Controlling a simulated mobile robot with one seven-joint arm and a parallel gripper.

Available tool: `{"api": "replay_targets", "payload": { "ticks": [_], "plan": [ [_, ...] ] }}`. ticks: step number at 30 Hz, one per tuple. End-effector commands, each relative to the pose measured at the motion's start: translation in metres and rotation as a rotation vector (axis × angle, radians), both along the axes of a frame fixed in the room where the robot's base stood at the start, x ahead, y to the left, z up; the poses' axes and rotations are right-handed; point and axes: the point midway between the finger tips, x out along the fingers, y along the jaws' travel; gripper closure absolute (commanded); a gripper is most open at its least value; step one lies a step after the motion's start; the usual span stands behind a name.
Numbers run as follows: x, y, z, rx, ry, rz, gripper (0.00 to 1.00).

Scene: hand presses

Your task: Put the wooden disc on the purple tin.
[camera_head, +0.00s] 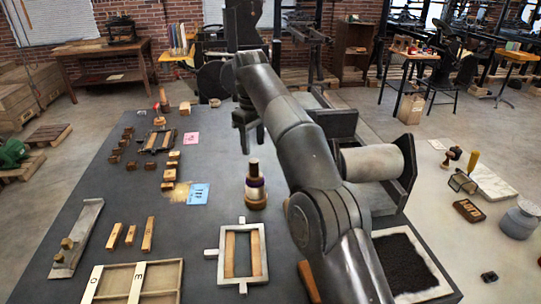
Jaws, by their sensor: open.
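My gripper (248,138) hangs above the dark table, fingers down and apart, with nothing seen between them. Below it in the picture stands an upright stack, with a purple band that looks like the purple tin (256,190). A round wooden piece (256,202) shows at the foot of the stack, and a narrower brown piece (254,167) rises at its top. A small round tan piece (215,102) lies near the table's far edge. I cannot tell which round piece is the wooden disc. My gripper is apart from the stack.
A white frame with wooden bars (243,254) lies in front of the stack. Several small wooden blocks (167,175), a blue card (198,194) and a pink card (191,138) lie to the left. A press roller (370,162) stands right of my arm. Bare table lies left of the stack.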

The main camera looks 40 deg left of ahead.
Motion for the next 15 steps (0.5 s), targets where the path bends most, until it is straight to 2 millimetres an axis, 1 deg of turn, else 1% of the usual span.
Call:
{"api": "replay_targets", "payload": {
  "ticks": [7, 10, 13, 14, 15],
  "plan": [
    [0.000, 0.000, 0.001, -0.001, 0.000, 0.000, 0.52],
    [0.003, -0.005, 0.005, 0.002, -0.004, -0.011, 0.52],
    [0.013, -0.021, 0.019, 0.011, -0.016, -0.047, 0.52],
    [0.017, -0.029, 0.025, 0.016, -0.022, -0.064, 0.52],
    [0.023, -0.041, 0.034, 0.021, -0.030, -0.090, 0.52]
  ]
}}
